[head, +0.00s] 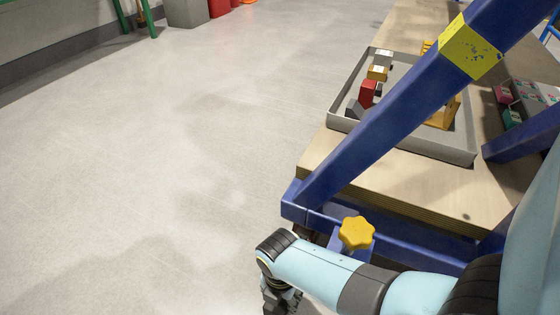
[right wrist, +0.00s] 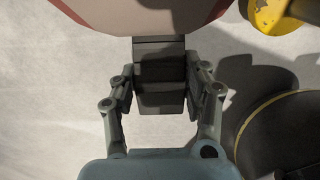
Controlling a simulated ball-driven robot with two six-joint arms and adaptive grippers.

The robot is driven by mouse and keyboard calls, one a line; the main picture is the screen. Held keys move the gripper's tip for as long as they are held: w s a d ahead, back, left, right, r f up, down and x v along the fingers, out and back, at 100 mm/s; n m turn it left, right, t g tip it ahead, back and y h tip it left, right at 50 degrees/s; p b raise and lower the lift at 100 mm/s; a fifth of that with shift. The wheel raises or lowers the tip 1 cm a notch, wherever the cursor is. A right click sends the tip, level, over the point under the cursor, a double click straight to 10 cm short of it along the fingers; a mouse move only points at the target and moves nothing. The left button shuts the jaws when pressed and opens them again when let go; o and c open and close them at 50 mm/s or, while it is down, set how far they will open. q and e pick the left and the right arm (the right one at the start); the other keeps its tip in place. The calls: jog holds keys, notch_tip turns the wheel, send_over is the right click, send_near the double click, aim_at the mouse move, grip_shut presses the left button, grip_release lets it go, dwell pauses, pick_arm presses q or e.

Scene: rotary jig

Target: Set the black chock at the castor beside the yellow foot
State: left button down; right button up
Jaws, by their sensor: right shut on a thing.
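My right gripper (head: 281,300) is low at the bottom of the head view, beside the corner of the blue frame (head: 365,150). In the right wrist view the right gripper (right wrist: 162,88) is shut on the black chock (right wrist: 160,70), a dark stepped block between its fingers. The chock's far end meets the edge of a large rounded pale-and-red shape (right wrist: 140,18), apparently the castor; whether they touch I cannot tell. A yellow part (right wrist: 262,14), perhaps the yellow foot, is at the top right. My left gripper is not in view.
A yellow star knob (head: 356,233) sits on the frame's lower corner. A grey tray (head: 400,141) with several coloured blocks stands on the wooden top (head: 390,195). A dark round part (right wrist: 285,135) is close on the gripper's right. Open floor (head: 170,170) lies left.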

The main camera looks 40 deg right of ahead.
dwell(0.3)
jog(key=shift+f, duration=0.1)
jog(key=o, duration=1.4)
